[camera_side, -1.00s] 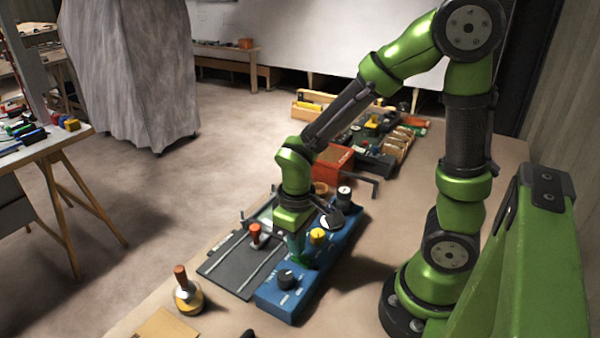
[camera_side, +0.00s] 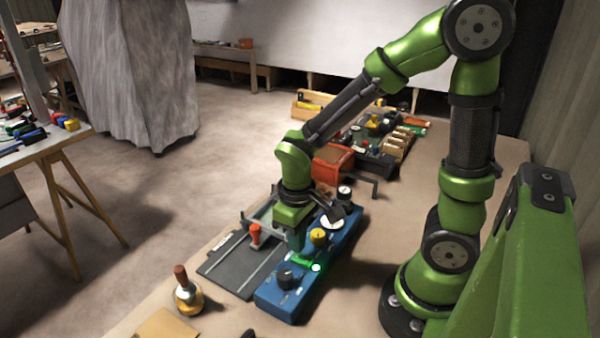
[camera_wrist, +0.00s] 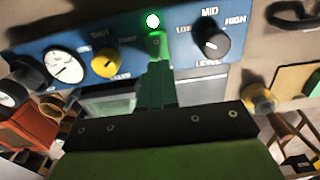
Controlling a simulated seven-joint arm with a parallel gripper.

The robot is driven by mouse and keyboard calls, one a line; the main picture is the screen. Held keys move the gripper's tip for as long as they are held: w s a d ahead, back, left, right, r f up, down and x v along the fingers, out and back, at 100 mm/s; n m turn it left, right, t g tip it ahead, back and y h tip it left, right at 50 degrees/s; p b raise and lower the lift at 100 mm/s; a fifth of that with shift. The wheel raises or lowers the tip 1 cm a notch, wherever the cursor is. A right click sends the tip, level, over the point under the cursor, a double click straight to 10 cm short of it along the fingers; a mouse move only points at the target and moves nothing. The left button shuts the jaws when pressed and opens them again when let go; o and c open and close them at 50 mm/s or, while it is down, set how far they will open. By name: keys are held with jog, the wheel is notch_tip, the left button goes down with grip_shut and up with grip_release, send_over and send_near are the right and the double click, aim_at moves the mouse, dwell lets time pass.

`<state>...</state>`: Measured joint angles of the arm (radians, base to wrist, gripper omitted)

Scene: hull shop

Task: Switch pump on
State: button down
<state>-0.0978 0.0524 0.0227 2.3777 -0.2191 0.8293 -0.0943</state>
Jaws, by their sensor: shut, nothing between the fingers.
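The blue pump panel (camera_side: 325,262) lies on the bench, with a black level knob (camera_side: 289,279), a yellow knob (camera_side: 318,237) and a white dial. A green lamp (camera_side: 316,267) on it is lit; it also glows in the wrist view (camera_wrist: 153,21). My gripper (camera_side: 298,250) points down at the panel between the two knobs, its fingers shut and empty. In the wrist view my fingertips (camera_wrist: 157,45) are just below the lamp, at the place of a small switch. The fingers cover most of that switch, so its position cannot be told.
A dark grey plate with rails and a red-handled clamp (camera_side: 254,235) lies left of the panel. A brass-coloured, wooden-handled tool (camera_side: 187,291) stands at the front left. A red box (camera_side: 333,165) and more gear lie behind.

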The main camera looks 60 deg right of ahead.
notch_tip(320, 180, up, 5)
jog(key=shift+r, duration=0.1)
dwell(0.5)
notch_tip(320, 180, up, 12)
jog(key=s+m+t+y, duration=0.2)
jog(key=s+m+t, duration=0.1)
jog(key=t, duration=0.4)
jog(key=shift+f+m, duration=0.2)
jog(key=shift+m, duration=0.3)
